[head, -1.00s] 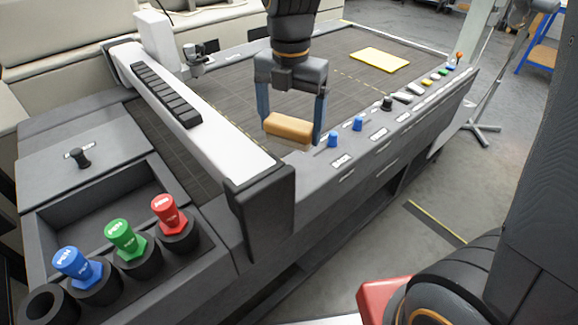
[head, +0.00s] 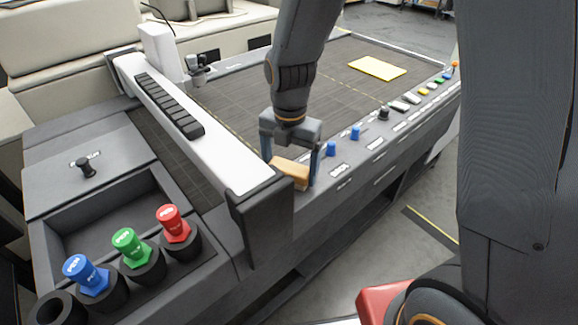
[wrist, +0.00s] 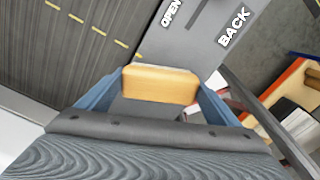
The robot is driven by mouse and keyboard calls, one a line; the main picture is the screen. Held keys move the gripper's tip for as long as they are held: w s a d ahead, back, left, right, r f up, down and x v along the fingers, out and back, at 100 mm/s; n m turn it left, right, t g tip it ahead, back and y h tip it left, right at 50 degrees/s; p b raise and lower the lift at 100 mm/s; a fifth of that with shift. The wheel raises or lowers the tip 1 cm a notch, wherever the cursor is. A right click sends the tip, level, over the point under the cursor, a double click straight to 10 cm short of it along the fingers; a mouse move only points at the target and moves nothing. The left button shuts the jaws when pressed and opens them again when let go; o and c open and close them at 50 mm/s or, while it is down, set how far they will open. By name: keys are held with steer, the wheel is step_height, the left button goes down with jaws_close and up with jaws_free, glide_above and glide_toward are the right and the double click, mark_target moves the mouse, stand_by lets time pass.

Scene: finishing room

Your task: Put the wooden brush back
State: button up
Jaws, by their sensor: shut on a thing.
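The wooden brush (head: 290,173) is a light-brown block held between the blue fingers of my gripper (head: 291,172). It is close to the front rail of the dark cutting table, just right of the white gantry beam's end. In the wrist view the brush (wrist: 160,84) lies across between both fingertips of my gripper (wrist: 155,92), above or near the grey front panel with the words OPEN and BACK. I cannot tell whether the brush touches the panel.
The white gantry beam (head: 200,140) is close on the left. Blue knobs (head: 355,132) line the front rail to the right. A yellow sheet (head: 377,68) lies on the table bed (head: 300,95). An open grey tray (head: 105,215) and blue, green and red pens (head: 174,222) are at the left.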

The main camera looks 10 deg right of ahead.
mark_target(290, 166)
steer(key=shift+f, duration=0.1)
steer(key=o, duration=0.9)
step_height(290, 166, up, 12)
steer(key=b, duration=0.3)
steer(key=s+d+f+m, duration=0.4)
steer(key=d+m, duration=0.2)
steer(key=m, duration=0.8)
steer(key=s+d+f+m+t, duration=0.1)
steer(key=s+d+f+m, duration=0.2)
steer(key=m, duration=1.2)
steer(key=d+f, duration=0.2)
steer(key=d, duration=0.1)
steer(key=shift+s+d+f+t, duration=0.2)
steer(key=shift+s+f+t, duration=0.1)
steer(key=shift+s, duration=0.05)
